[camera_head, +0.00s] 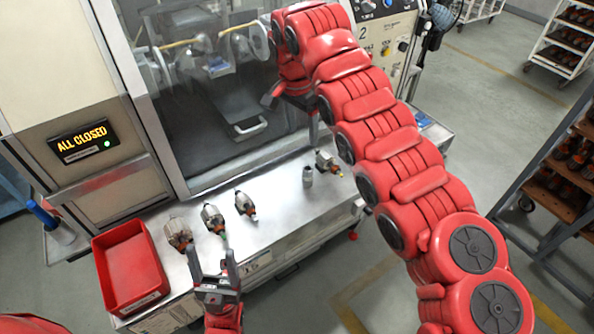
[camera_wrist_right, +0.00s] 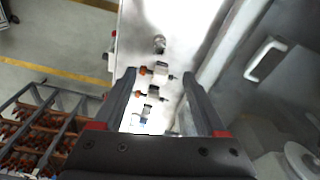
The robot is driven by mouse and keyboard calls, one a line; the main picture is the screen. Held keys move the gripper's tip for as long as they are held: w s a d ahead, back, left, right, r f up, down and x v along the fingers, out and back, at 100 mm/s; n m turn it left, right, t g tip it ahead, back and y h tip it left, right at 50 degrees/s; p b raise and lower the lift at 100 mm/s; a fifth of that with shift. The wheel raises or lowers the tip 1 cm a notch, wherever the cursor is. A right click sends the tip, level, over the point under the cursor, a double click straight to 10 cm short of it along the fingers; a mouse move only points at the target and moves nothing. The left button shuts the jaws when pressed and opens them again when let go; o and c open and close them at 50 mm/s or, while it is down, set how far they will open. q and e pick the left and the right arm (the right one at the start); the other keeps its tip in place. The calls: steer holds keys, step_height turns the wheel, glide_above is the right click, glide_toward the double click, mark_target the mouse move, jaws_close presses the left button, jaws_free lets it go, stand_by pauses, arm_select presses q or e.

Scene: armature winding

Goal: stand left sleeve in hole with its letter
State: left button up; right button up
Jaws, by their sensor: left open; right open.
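I cannot make out a lettered hole, and no sleeve can be told for certain. A small grey cylinder (camera_head: 308,176) stands on the metal table (camera_head: 285,205); I cannot tell if it is a sleeve. Several armatures lie there: one at the left (camera_head: 178,233), one beside it (camera_head: 212,217), another (camera_head: 244,203) and one at the right (camera_head: 326,160). My left gripper (camera_head: 213,262) is open and empty, at the table's front-left edge below the armatures. My right gripper (camera_head: 290,108) is open, raised before the machine window; its open fingers also show in the right wrist view (camera_wrist_right: 158,88).
An empty red bin (camera_head: 133,270) sits at the table's left end. The machine with a glass window and "ALL CLOSED" display (camera_head: 83,139) stands behind. My right arm crosses the head view. A rack (camera_head: 560,170) stands at the right. The table's front right is bare.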

mark_target(308, 169)
steer(key=f+p, duration=0.1)
steer(key=f, duration=0.2)
steer(key=d+f+p, duration=0.1)
steer(key=f, duration=0.3)
steer(key=f+p, duration=0.2)
steer(key=f, duration=0.2)
steer(key=shift+w+d, duration=0.3)
steer(key=shift+w, duration=0.05)
steer(key=f+p, duration=0.2)
steer(key=p, duration=0.1)
steer(key=shift+w+f, duration=0.15)
steer(key=shift+w, duration=0.2)
step_height(308, 169, down, 3)
steer(key=shift+w+d+r+p, duration=0.1)
steer(key=shift+r+p, duration=0.1)
steer(key=shift+p, duration=0.25)
steer(key=shift+f, duration=0.25)
jaws_close()
